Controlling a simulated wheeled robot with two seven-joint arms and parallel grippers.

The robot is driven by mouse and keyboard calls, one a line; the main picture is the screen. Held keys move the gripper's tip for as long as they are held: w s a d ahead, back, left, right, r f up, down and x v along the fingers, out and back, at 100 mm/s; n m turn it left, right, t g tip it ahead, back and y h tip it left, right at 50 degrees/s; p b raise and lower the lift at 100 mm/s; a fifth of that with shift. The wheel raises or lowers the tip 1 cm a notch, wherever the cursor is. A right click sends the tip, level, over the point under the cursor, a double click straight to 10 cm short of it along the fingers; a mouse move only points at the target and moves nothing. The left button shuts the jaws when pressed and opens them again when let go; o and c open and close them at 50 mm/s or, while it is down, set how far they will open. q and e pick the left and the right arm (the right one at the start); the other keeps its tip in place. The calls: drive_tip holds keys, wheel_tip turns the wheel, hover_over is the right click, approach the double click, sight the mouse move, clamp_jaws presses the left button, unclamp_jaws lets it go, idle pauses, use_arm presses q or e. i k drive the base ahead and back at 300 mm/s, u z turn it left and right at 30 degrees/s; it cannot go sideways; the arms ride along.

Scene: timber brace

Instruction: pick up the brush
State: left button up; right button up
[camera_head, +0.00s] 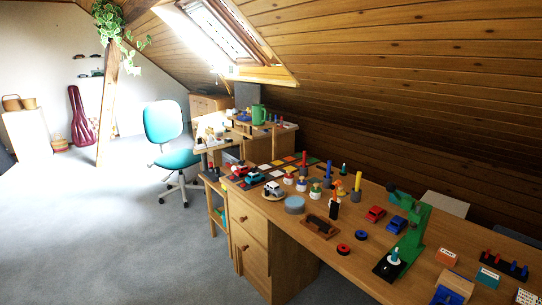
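A low brown block with a dark top (320,225) lies near the front edge of the long wooden desk (345,250). It looks like a brush, but it is too small to be sure. A dark upright item with an orange top (334,205) stands just behind it. Neither of my grippers shows in the head view, and nothing is seen held.
Toy cars (375,214), a round grey-blue tin (295,204), red rings (343,249) and a green press-like stand (411,238) crowd the desk. A teal chair (168,140) stands at the far end. The grey carpet (120,240) at left is clear.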

sight(358, 176)
drive_tip(key=z, duration=0.65)
drive_tip(key=i, duration=0.8)
drive_tip(key=z, duration=0.2)
